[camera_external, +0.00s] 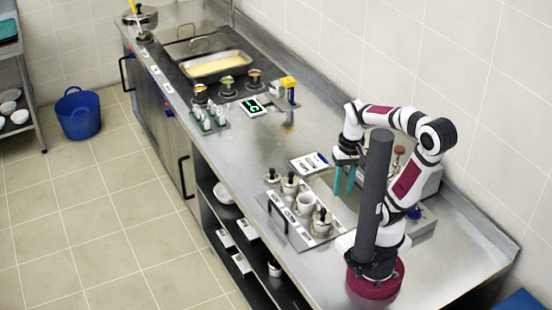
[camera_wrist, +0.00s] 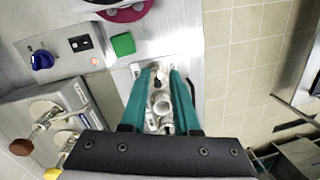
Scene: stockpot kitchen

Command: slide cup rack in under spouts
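The cup rack (camera_external: 296,238) is a flat metal tray with a dark handle on its left side. It stands on the counter left of my arm and holds a white cup (camera_external: 305,203) and several small dark-topped vessels. My gripper (camera_external: 344,188) has teal fingers, spread apart, just behind and right of the rack. In the wrist view, cups (camera_wrist: 160,104) show between the fingers of my gripper (camera_wrist: 162,72), which appear to hold nothing.
A white card or device (camera_external: 309,163) lies behind the rack. A pan (camera_external: 215,66) and small pots stand farther back.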

